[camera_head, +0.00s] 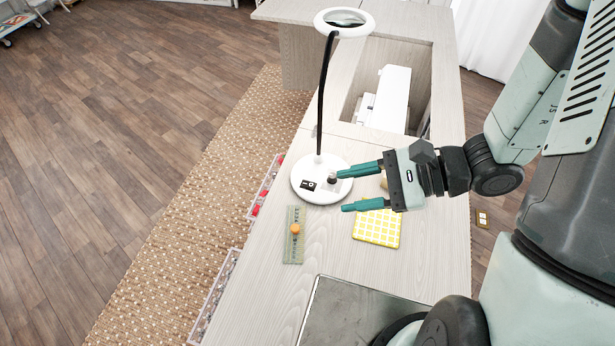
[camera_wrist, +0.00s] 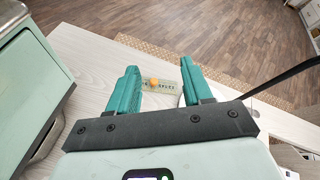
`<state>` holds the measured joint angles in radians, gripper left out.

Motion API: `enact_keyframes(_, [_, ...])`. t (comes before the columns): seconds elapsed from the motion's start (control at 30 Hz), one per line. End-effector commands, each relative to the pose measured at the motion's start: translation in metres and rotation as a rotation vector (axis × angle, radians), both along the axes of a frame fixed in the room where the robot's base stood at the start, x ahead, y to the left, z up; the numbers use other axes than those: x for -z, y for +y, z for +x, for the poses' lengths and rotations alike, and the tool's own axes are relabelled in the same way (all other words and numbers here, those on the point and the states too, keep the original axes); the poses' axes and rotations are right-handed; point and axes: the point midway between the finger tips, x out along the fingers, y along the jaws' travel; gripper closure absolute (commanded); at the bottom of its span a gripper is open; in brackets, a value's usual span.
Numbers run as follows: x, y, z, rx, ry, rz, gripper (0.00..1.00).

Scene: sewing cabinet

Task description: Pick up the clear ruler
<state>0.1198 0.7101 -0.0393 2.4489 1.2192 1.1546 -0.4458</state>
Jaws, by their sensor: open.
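The clear ruler (camera_head: 294,247) is a greenish see-through strip with markings and an orange knob (camera_head: 295,229) on top. It lies flat on the pale wooden cabinet top, near its left edge. In the wrist view the ruler (camera_wrist: 168,86) shows beyond my fingers, in the gap between them. My gripper (camera_head: 345,191) is open and empty, with teal fingers pointing left. It is above the cabinet top, to the right of the ruler and apart from it. In the wrist view my gripper (camera_wrist: 158,72) has both fingers spread.
A white magnifier lamp (camera_head: 321,179) stands behind the ruler, its black stem rising high. A yellow checked pad (camera_head: 378,228) lies beneath my gripper. Clear trays (camera_head: 215,297) hang along the left edge. A sewing machine (camera_head: 393,98) sits in the recess. Bare wood surrounds the ruler's front.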

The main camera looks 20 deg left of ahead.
Motion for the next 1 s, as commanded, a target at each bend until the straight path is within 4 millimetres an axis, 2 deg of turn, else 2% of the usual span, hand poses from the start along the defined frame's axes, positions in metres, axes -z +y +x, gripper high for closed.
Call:
enact_keyframes(0.03, [0.02,0.001,-0.001,0.066,0.07,0.022,0.5])
enact_keyframes(0.2, [0.081,0.003,-0.004,0.286,0.237,0.055,0.5])
enact_keyframes(0.3, [0.111,0.002,-0.011,0.39,0.31,0.049,0.5])
enact_keyframes(0.4, [0.133,0.0,-0.017,0.461,0.358,0.039,0.5])
enact_keyframes(0.57, [0.149,0.002,-0.022,0.51,0.389,0.027,0.5])
enact_keyframes(0.8, [0.163,0.035,-0.019,0.509,0.389,0.026,0.5])
enact_keyframes(1.0, [0.17,0.051,-0.016,0.51,0.388,0.026,0.5])
